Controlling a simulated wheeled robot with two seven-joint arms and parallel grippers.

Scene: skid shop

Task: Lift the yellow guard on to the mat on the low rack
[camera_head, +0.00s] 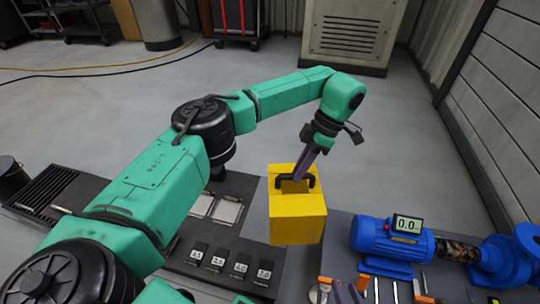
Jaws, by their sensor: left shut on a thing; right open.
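The yellow guard (297,218) is a box with a black handle (312,182) on top, in the middle of the head view. My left gripper (299,178) reaches down from above and is shut on this handle. The guard hangs roughly upright, in front of the gap between a dark plate and a blue motor; its height above the bench is hard to judge.
A blue motor and pump (392,240) with a small display stand at the right of the bench. Hand tools lie in front of it. A dark plate (232,256) with numbered tags lies at left. Grey floor, a cabinet (350,35) and carts are beyond.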

